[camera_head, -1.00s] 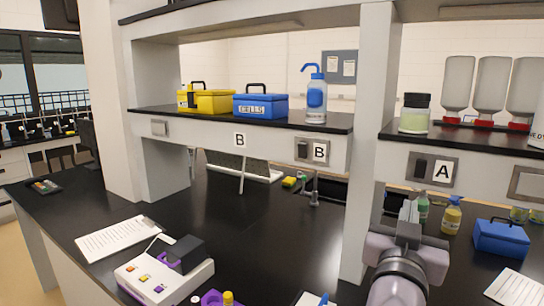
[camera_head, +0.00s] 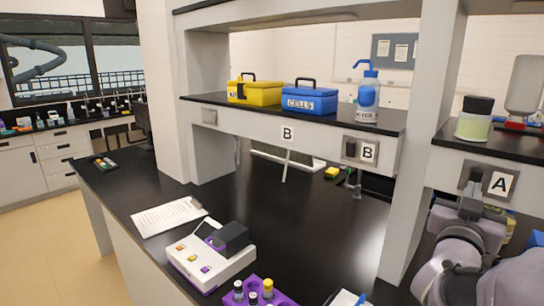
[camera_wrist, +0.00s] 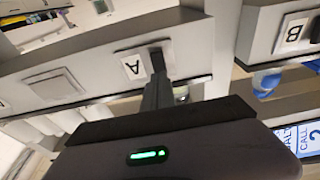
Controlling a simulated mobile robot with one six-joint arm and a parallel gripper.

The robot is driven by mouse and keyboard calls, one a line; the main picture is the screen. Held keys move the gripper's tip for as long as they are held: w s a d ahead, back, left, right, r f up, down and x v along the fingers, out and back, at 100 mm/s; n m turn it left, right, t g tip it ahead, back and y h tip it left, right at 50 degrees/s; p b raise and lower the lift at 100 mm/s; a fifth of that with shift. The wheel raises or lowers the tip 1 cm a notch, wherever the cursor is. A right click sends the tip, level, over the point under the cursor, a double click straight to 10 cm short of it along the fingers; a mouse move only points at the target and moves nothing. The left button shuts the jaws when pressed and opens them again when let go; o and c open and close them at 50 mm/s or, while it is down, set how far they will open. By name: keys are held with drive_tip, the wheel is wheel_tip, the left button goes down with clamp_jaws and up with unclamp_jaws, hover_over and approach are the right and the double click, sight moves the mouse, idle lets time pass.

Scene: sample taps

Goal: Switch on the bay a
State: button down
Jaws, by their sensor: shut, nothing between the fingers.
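The bay A switch plate (camera_head: 476,174) is on the shelf front at the right of the head view, with a white "A" label (camera_head: 500,184). In the wrist view the label (camera_wrist: 133,66) appears turned, beside the dark switch (camera_wrist: 157,54). My gripper (camera_head: 471,203) is shut and empty, its tips right at the switch and overlapping its lower part. In the wrist view my fingers (camera_wrist: 159,82) also end at the switch. I cannot tell whether they touch it, or which way the rocker sits.
A separate switch (camera_head: 350,149) with a "B" label (camera_head: 368,152) is on the shelf to the left. A white post (camera_head: 425,150) stands between the bays. A jar (camera_head: 474,119) stands on the shelf above the A switch. The bench middle is largely clear.

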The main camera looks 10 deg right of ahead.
sight(476, 177)
drive_tip(key=shift+x, duration=1.65)
